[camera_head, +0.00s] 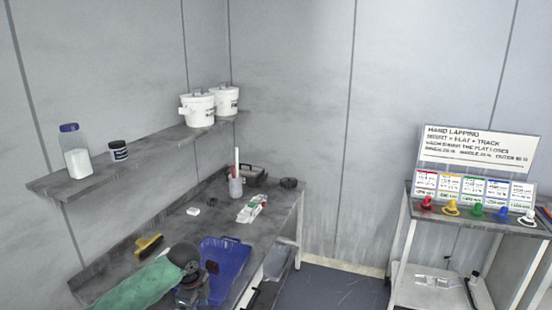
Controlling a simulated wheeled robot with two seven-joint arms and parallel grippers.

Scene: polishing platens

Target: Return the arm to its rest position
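A green cloth-like thing (140,286) lies at the bench's near left.
The grey bench (180,228) carries a yellow brush (148,246) and a bottle (236,186). A wall shelf (150,147) holds white buckets (199,108) and jars. A stand (400,250) at right bears several coloured knobs. Open floor (335,288) lies between.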

